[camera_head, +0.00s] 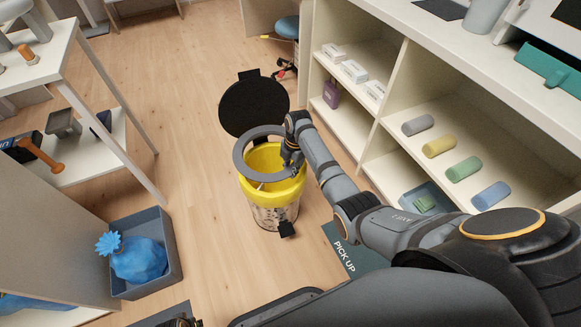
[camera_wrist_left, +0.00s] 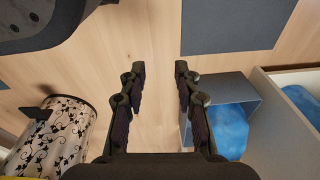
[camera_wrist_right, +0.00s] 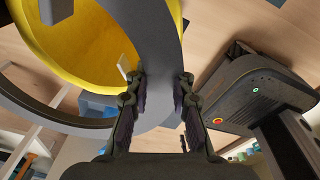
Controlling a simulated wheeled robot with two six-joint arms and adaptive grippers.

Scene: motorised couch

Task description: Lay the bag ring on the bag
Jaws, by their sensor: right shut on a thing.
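The bag ring (camera_head: 241,158) is a flat grey ring. My right gripper (camera_head: 292,164) is shut on its right side, and in the right wrist view the ring's band (camera_wrist_right: 160,55) passes between the fingers. The ring is over the mouth of the yellow bag (camera_head: 282,195), which lines a patterned bin and folds over its rim. The ring looks slightly off-centre toward the back; I cannot tell whether it touches the bag. My left gripper (camera_wrist_left: 159,72) is open and empty above the floor.
The bin's black lid (camera_head: 254,105) stands open behind it. A shelf unit (camera_head: 400,75) is close on the right. A grey crate (camera_head: 165,240) with a blue tied bag (camera_head: 139,260) stands at left. Wooden floor is clear left of the bin (camera_head: 273,217).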

